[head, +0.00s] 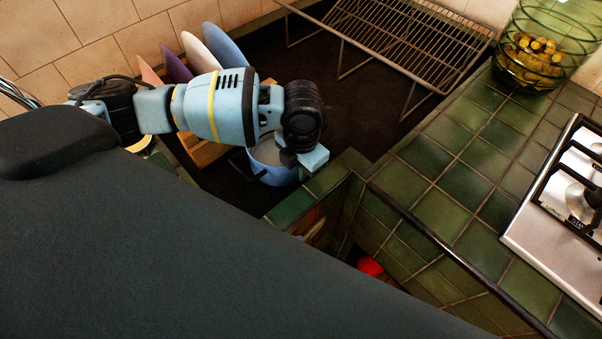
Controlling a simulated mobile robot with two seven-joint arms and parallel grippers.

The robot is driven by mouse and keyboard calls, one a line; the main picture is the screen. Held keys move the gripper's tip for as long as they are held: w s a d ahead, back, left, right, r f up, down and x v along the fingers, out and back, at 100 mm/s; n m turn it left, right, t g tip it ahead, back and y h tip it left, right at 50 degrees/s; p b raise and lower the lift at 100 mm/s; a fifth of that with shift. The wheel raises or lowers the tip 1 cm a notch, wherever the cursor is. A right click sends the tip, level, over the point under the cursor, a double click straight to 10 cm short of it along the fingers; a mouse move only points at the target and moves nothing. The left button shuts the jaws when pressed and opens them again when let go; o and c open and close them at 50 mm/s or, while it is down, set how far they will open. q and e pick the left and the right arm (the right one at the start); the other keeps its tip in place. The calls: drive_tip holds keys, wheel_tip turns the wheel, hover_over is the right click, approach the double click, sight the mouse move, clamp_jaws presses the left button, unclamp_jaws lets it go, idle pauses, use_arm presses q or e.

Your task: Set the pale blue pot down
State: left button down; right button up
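The pale blue pot (271,176) is in the middle of the head view, over the dark surface just behind the green tiled edge. Its upper part is partly hidden by my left arm. A dark handle shows at its left side. My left gripper (303,158) points down at the pot's right rim, with a pale blue finger on its right. The wrist hides the grip, so I cannot tell whether the fingers are closed on the rim. I cannot tell whether the pot's base touches the surface. My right gripper is not in view.
A wooden rack (206,150) holds several coloured plates behind my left arm. A wire rack (390,42) stands at the back. Green tiled counter (450,180) on the right carries a green glass jar (545,50) and a stove (570,205). Dark surface right of the wrist is clear.

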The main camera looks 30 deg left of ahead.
use_arm(q)
drive_tip(key=shift+f, duration=1.25)
drive_tip(key=shift+f, duration=0.2)
drive_tip(key=c, duration=1.7)
unclamp_jaws()
drive_tip(key=shift+r, duration=0.15)
wheel_tip(320, 180, up, 12)
drive_tip(key=shift+d+r+p, duration=0.1)
drive_tip(key=shift+p, duration=0.4)
